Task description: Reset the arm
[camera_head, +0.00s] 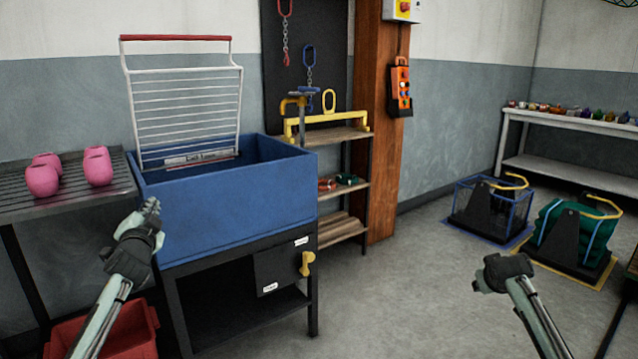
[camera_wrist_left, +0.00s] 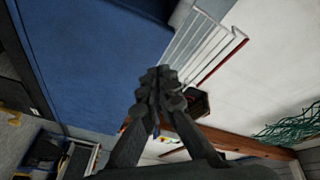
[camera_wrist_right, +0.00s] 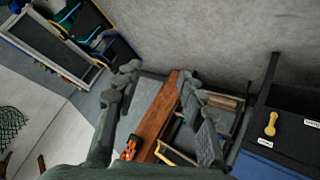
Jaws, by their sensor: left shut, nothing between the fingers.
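My left gripper (camera_head: 150,207) is at the left, in front of the blue tub. In the left wrist view its fingers (camera_wrist_left: 160,78) meet, with nothing between them. My right gripper (camera_head: 484,276) is at the right over bare floor. In the right wrist view its two fingers (camera_wrist_right: 158,82) stand wide apart, with nothing held between them.
A blue tub (camera_head: 230,207) on a black stand holds an upright white rack (camera_head: 186,105). A slatted table (camera_head: 75,198) with pink objects (camera_head: 97,166) is at the left. A red crate (camera_head: 137,335) is below. Open floor (camera_head: 400,300) lies in the middle.

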